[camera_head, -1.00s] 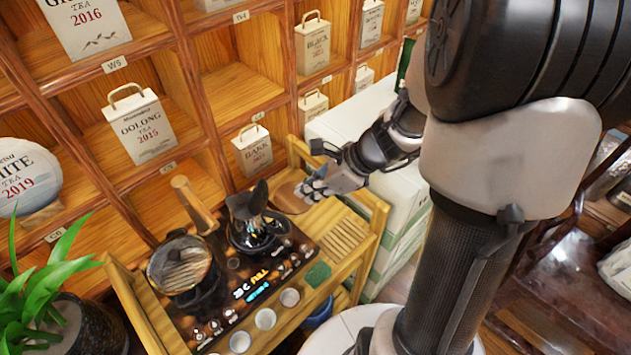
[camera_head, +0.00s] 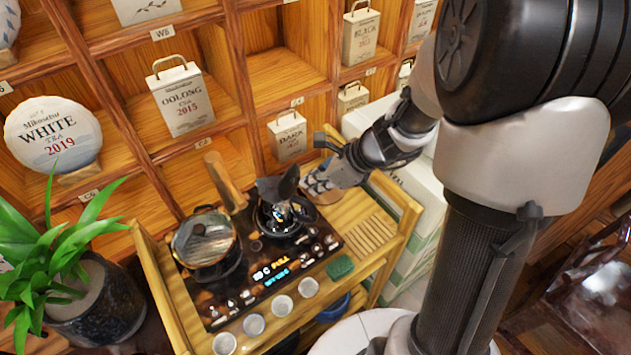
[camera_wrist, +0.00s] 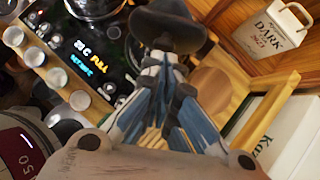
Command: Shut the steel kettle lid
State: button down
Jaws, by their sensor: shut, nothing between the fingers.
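The steel kettle (camera_head: 284,217) stands on the dark cooktop panel in the head view, its body dark and shiny. Its dark lid (camera_head: 277,187) stands raised above the body, tilted up. My gripper (camera_head: 315,182) is just right of the lid at about its height, shut and empty. In the wrist view the shut fingers (camera_wrist: 155,62) point at the dark lid (camera_wrist: 172,28), with their tips overlapping its lower edge. I cannot tell whether they touch it.
A glass-lidded pot (camera_head: 203,240) with a wooden handle stands left of the kettle. Several small cups (camera_head: 282,305) line the front of the wooden stand (camera_head: 372,232). A green block (camera_head: 340,267) lies near the panel. Shelves with tea boxes (camera_head: 288,135) rise behind.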

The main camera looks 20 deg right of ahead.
jog(key=shift+r, duration=0.15)
jog(key=shift+a+r+p, duration=0.1)
jog(key=shift+p, duration=0.55)
jog(key=shift+w+p, duration=0.15)
jog(key=shift+p, duration=0.25)
